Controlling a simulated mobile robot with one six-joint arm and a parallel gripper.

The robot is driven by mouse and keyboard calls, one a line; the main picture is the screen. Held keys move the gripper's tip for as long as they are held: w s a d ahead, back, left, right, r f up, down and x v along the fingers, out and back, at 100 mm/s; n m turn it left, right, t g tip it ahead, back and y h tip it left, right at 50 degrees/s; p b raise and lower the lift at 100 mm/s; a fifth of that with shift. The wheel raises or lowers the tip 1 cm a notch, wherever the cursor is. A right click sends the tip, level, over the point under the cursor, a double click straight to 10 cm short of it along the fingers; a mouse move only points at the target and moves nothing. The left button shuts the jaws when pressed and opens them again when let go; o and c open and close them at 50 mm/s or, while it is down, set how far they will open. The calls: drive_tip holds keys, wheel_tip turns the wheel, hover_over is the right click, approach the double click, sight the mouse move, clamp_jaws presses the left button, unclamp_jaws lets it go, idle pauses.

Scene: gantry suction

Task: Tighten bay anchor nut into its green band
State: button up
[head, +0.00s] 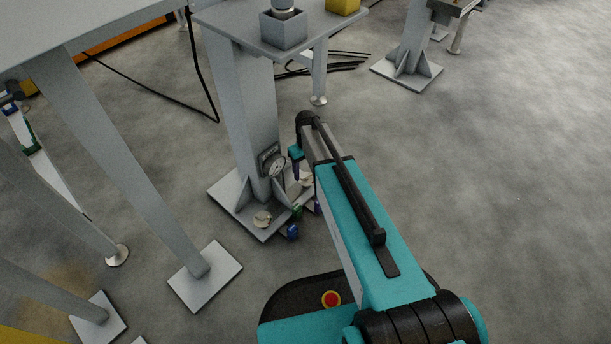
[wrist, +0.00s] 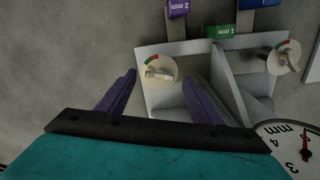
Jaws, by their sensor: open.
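In the wrist view, a pale round anchor nut dial (wrist: 158,72) with a small red and green band and a white raised bar sits on a grey foot plate (wrist: 152,50). My gripper (wrist: 160,76) is open, with its two purple fingers on either side of this nut in the picture. I cannot tell whether they touch it. Where the bar stands against the green band is too small to tell. A second similar nut (wrist: 284,57) lies to the right, past a gusset.
A dial gauge (head: 277,166) is on the column (head: 242,105), close to my gripper. Purple "2 mm" (wrist: 178,8) and green "1 mm" (wrist: 219,31) tags lie by the plate. Table legs stand at left; the floor at right (head: 510,200) is clear.

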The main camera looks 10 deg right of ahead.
drive_tip(key=shift+f+b, duration=0.3)
drive_tip(key=shift+f, duration=0.65)
drive_tip(key=shift+c, duration=0.2)
drive_tip(key=c, duration=1)
